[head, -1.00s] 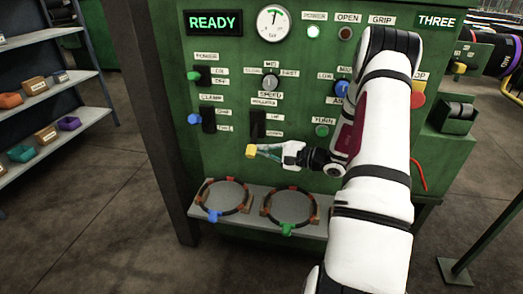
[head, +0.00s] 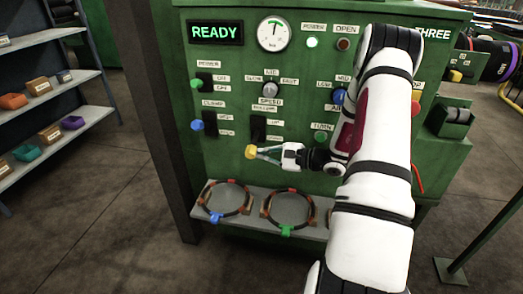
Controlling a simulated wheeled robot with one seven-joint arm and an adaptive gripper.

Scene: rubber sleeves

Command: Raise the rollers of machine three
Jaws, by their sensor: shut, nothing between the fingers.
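The green panel of machine three (head: 225,165) fills the middle of the head view, with "THREE" at its top right. The rollers slot (head: 258,128) is a dark upright slot under a small rollers label. A yellow knob (head: 250,152) sits at the slot's lower end. My gripper (head: 262,152) is shut, with its fingertips at the right side of the yellow knob. I cannot tell whether they touch it.
A blue clamp knob (head: 197,125) and a green power knob (head: 196,83) stand to the left. A grey speed dial (head: 270,90) is above. A grey ledge (head: 250,222) below bears ring-shaped pieces. My arm hides the panel's right side. Shelves with small bins (head: 38,86) stand far left.

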